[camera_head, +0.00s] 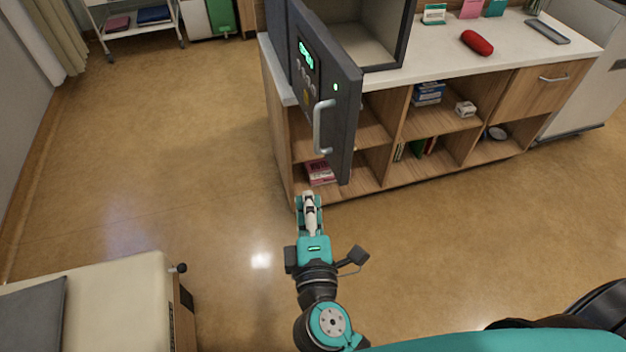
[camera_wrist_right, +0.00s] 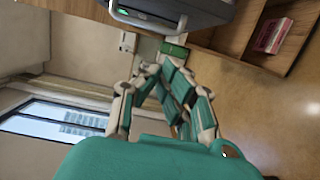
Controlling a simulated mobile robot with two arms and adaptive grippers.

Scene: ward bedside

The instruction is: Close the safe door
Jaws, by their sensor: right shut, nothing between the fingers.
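The door's outer face carries a green-lit keypad panel (camera_head: 306,62) and a light grey bar handle (camera_head: 320,126). My right gripper (camera_head: 308,200) is shut and empty, just below the door's lower edge in the head view. In the right wrist view the door (camera_wrist_right: 200,8) and handle (camera_wrist_right: 146,18) are at the top, apart from the fingers (camera_wrist_right: 160,72). My left gripper is out of view.
The wooden shelf unit (camera_head: 385,180) under the counter holds books and small boxes. A bed (camera_head: 110,300) is at lower left. The floor (camera_head: 170,150) left of the door is clear.

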